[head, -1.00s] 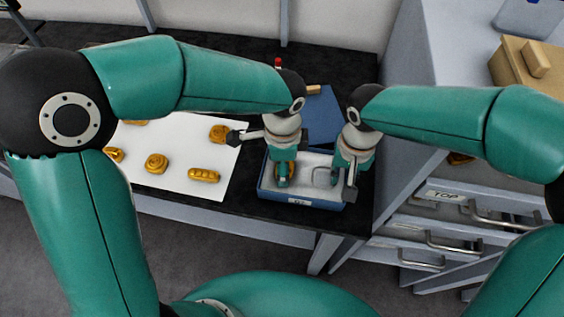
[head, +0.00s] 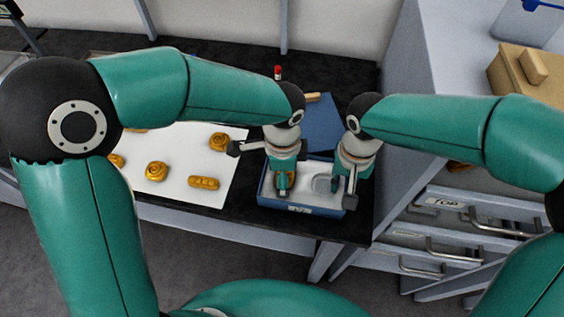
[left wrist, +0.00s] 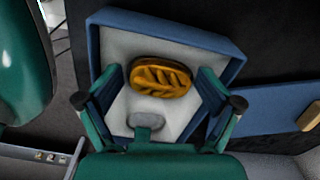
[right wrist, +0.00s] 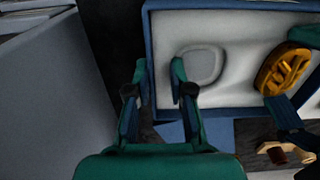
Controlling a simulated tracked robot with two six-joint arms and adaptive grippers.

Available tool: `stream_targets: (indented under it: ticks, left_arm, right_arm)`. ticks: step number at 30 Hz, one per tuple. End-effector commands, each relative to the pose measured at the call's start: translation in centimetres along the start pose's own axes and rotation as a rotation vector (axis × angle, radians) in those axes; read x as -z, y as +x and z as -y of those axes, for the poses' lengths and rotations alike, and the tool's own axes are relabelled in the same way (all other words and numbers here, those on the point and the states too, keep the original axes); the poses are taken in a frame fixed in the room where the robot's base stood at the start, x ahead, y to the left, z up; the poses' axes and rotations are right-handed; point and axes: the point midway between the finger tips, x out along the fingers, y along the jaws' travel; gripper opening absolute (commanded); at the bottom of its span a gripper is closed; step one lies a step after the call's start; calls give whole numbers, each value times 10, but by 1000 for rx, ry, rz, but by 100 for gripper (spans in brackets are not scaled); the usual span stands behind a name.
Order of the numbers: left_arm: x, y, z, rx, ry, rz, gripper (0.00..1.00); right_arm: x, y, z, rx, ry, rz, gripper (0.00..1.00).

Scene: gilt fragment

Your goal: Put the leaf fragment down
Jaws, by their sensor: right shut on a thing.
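The leaf fragment (left wrist: 160,76) is a gold oval with raised leaf ridges. It lies on the pale padded floor of the blue-walled tray (left wrist: 185,32), and it also shows at the right of the right wrist view (right wrist: 281,70). My left gripper (left wrist: 160,82) is open over the tray, with one finger on each side of the fragment and small gaps showing. In the head view the left gripper (head: 284,188) mostly hides the fragment. My right gripper (right wrist: 157,75) is shut on the tray's end wall (right wrist: 149,30), at the tray's right side in the head view (head: 350,197).
A grey rounded hollow (right wrist: 203,65) is beside the fragment in the tray. A white sheet (head: 175,145) with several gold pieces lies left of the tray. A blue board (head: 322,120) lies behind it. Drawers (head: 455,225) stand at the right.

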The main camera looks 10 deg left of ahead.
Motion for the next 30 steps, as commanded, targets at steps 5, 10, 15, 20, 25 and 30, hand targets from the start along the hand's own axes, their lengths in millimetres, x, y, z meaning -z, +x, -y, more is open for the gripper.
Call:
stream_targets:
  ticks: [5,10,15,20,25,30]
  left_arm:
    - [1,-21,1,6,0,-3,88]
    - [1,-55,1,7,-1,-4,88]
    - [1,-92,1,7,0,-5,88]
    - [1,-116,1,5,0,-4,88]
    - [0,-129,0,2,1,-2,88]
    - [0,-131,0,2,0,-1,88]
  right_arm:
    - [1,1,0,1,-1,-2,0]
    - [1,1,1,1,-1,-2,0]
    - [1,1,1,2,-1,-2,0]
    - [1,1,1,2,-1,-3,0]
    - [1,1,1,2,-1,-3,0]
    - [1,1,1,1,-1,-2,0]
